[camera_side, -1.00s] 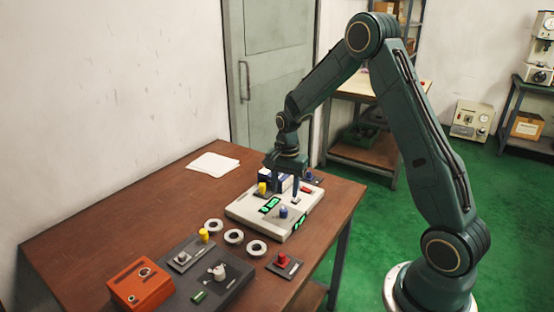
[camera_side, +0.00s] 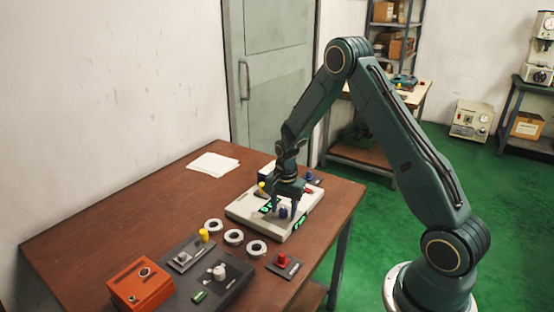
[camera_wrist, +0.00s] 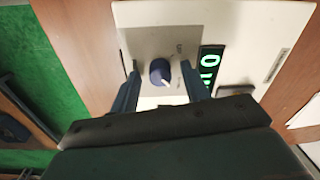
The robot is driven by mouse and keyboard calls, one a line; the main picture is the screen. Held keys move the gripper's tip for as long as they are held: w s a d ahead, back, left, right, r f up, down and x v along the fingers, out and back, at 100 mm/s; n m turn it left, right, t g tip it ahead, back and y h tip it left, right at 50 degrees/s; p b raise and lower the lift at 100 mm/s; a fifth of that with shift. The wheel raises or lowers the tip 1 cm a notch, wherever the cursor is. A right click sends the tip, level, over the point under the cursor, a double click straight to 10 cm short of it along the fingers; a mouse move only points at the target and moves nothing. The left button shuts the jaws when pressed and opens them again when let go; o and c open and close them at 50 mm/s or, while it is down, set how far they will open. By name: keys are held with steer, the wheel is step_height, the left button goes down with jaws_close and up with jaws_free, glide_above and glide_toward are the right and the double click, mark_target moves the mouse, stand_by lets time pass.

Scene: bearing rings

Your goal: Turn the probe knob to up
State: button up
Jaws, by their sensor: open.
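The probe knob is the dark blue knob (camera_wrist: 160,72) on a grey plate of the white instrument box (camera_wrist: 260,30). A white pointer mark shows on its lower right side in the wrist view. In the side view the blue knob (camera_side: 283,212) sits on the front part of the box (camera_side: 245,212). My gripper (camera_wrist: 160,78) is open, with one finger on each side of the knob and gaps between fingers and knob. In the side view my gripper (camera_side: 284,208) is low over the box. Labels beside the knob are too small to read.
Lit green displays (camera_wrist: 209,70) lie beside the knob plate. White rings (camera_side: 234,237) lie in front of the box. A red button on a dark base (camera_side: 284,264), a dark grey panel (camera_side: 225,290) and an orange box (camera_side: 140,287) stand nearer.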

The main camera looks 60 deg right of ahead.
steer(key=c, duration=1)
steer(key=shift+n, duration=0.3)
steer(key=n, duration=0.8)
steer(key=shift+w+n, duration=0.1)
steer(key=shift+n, duration=0.2)
steer(key=n, duration=0.4)
steer(key=shift+n, duration=2.5)
